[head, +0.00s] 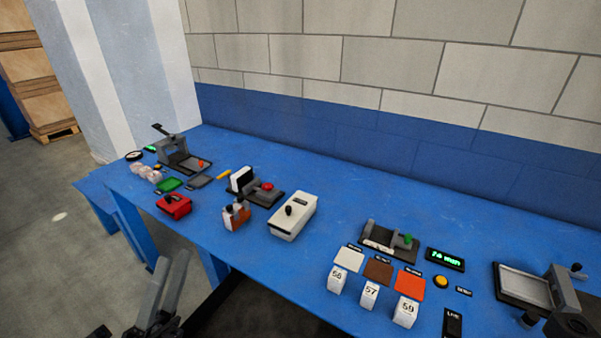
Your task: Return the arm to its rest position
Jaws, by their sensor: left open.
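My left gripper (168,268) is at the lower left, in front of the blue table's (330,185) front edge. Its two grey fingers point up, open and empty, apart from every object on the table. Part of my left arm shows dark below it. My right gripper is not in view.
A red box (174,204), a white box with a dark knob (292,216) and an orange-brown bottle (236,216) stand near the front edge. Numbered white blocks (370,294), coloured squares (378,270) and a grey press (540,290) are to the right. A lever device (178,155) stands at the far left.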

